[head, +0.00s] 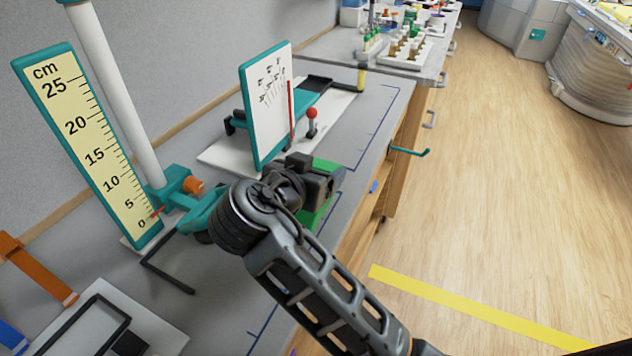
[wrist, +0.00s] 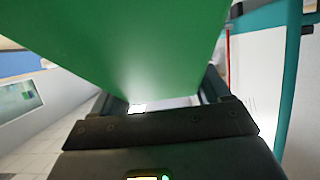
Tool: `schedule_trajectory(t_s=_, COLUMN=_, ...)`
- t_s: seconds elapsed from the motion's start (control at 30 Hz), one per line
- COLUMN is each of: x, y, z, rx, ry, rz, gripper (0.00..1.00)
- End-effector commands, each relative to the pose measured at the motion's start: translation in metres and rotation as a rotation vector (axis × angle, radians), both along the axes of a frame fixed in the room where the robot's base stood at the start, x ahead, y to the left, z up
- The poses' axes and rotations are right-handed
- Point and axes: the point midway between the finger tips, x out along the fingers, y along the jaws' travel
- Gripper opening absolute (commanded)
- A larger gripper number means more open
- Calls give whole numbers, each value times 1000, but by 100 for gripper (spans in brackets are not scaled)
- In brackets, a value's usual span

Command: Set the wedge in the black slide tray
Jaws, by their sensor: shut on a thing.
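The green wedge (wrist: 135,45) fills the upper middle of the wrist view, between the fingers of my gripper (wrist: 155,105). In the head view, my gripper (head: 312,184) is shut on the wedge (head: 327,166), whose green shows past both sides of it. The wedge is partly hidden by my gripper, and I cannot tell its height above the bench. A black tray-like part (head: 318,83) shows at the far end of a teal device, beyond the wedge and partly behind a white panel. I cannot tell for sure that it is the slide tray.
The white panel (head: 272,95) with a red pointer and a red-knobbed lever (head: 312,120) stand just beyond my gripper. A centimetre scale (head: 92,150) and a white post stand left. A black frame (head: 85,325) lies on a white plate at lower left. Bare bench (head: 385,115) shows right.

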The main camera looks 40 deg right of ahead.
Motion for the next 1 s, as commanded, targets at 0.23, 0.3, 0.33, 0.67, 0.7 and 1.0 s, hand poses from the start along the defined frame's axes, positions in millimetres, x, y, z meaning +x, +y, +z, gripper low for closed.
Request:
schedule_trajectory(t_s=0.23, x=0, y=0, z=-32, rx=-1, ry=5, rz=-1, gripper=42)
schedule_trajectory(t_s=0.3, x=0, y=0, z=-37, rx=0, ry=4, rz=-1, gripper=42)
schedule_trajectory(t_s=0.33, x=0, y=0, z=-38, rx=0, ry=3, rz=0, gripper=42)
schedule_trajectory(t_s=0.67, x=0, y=0, z=-42, rx=0, ry=2, rz=1, gripper=42)
schedule_trajectory(t_s=0.7, x=0, y=0, z=-41, rx=1, ry=1, rz=0, gripper=78)
schedule_trajectory(t_s=1.0, x=0, y=0, z=-41, rx=0, ry=2, rz=1, gripper=100)
